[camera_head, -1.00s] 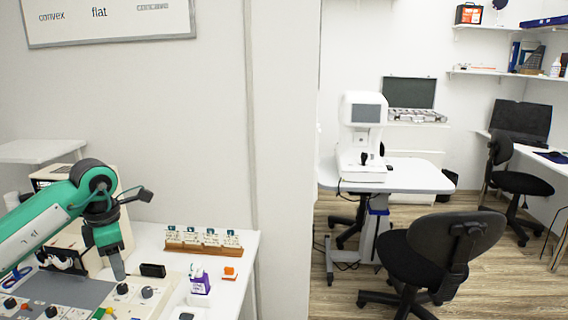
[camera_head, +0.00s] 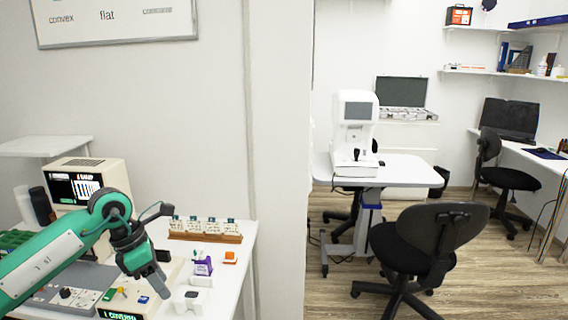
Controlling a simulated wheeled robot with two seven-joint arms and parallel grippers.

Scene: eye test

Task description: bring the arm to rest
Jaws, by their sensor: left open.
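My left arm comes in from the left, green and white with dark joints. A small white item (camera_head: 191,300) stands just right of the fingertips. My right gripper is not in view.
A purple-and-white box (camera_head: 203,265), an orange block (camera_head: 230,257) and a wooden rack (camera_head: 206,236) stand on the table. A monitor device (camera_head: 88,184) is behind my arm. Right of the wall, a black chair (camera_head: 428,243) stands before a white instrument table (camera_head: 400,170).

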